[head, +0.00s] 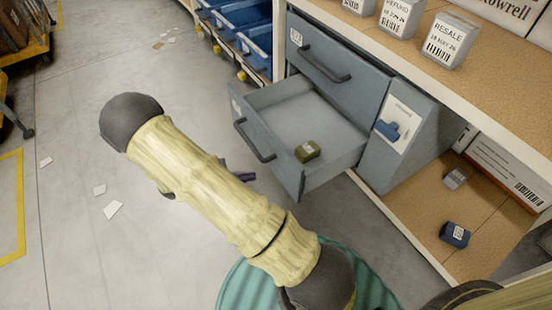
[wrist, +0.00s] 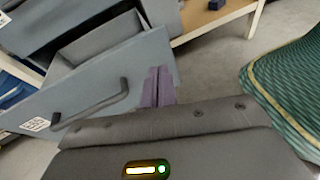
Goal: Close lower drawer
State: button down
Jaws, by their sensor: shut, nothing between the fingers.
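My gripper (head: 243,176) is mostly hidden behind my arm in the head view; only purple finger parts show, just outside the drawer front. In the wrist view its purple fingers (wrist: 159,86) are together and empty, in front of the drawer front's right end, right of the handle. I cannot tell whether they touch it.
The upper drawer (head: 340,62) above is shut. Blue bins (head: 245,38) stand left of the cabinet. A shelf (head: 425,215) with small boxes lies to the right. Paper scraps (head: 112,210) lie on the open floor at left.

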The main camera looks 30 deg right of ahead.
aim_at(284, 153)
jog(key=w+f+n+t+h, duration=0.1)
jog(key=w+a+f+n+t+h, duration=0.1)
jog(key=w+f+n+t+h, duration=0.1)
jog(key=shift+w+a+n+t+h, duration=0.2)
jog(key=shift+a+n+t+h, duration=0.1)
jog(key=shift+a+n+h, duration=0.1)
jog(key=d+b, duration=0.3)
jog(key=d, duration=0.3)
jog(key=d+b, duration=0.3)
jog(key=d, duration=0.4)
jog(key=shift+w+d+f, duration=0.15)
jog(key=shift+w, duration=0.05)
jog(key=shift+d, duration=0.4)
jog(key=shift+d, duration=0.15)
